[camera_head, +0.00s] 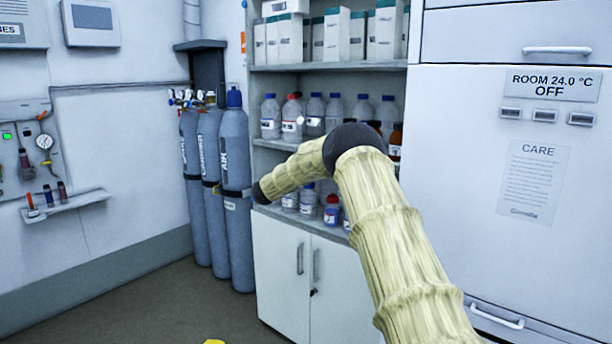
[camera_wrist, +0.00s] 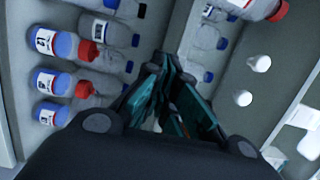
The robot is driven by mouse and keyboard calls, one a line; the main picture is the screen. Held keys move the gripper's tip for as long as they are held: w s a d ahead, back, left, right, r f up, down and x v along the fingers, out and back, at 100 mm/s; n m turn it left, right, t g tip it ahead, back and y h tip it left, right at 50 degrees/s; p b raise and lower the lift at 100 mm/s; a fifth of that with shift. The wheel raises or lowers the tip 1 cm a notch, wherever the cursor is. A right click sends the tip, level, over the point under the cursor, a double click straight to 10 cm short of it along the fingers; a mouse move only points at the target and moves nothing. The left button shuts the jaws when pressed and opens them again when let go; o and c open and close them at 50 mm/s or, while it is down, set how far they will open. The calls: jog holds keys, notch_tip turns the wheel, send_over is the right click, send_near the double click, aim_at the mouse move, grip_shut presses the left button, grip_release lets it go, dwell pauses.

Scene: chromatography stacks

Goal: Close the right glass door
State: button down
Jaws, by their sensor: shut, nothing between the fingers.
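I cannot make out the right glass door for certain in either view. The shelf unit (camera_head: 328,67) stands open to view in the head view, with bottles and boxes on its shelves and no clear glass edge showing. My arm reaches across its right side toward the bottles. My gripper (camera_wrist: 160,68) shows in the wrist view with its dark, teal-edged fingers together and nothing between them. It points in among the bottle shelves. A pale grey upright (camera_wrist: 178,25) runs just beyond the fingertips. My gripper is hidden in the head view.
Bottles with blue and red caps (camera_wrist: 52,80) line the shelf left of my gripper. More bottles (camera_wrist: 205,40) are on the right. White cabinet doors (camera_head: 282,262) are below the shelves. Gas cylinders (camera_head: 235,190) stand left. A large white cabinet (camera_head: 460,180) is right.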

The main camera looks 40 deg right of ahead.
jog(key=w+b+v, duration=0.1)
jog(key=v, duration=0.7)
jog(key=shift+w+a, duration=0.3)
jog(key=shift+w, duration=0.05)
jog(key=shift+f, duration=0.1)
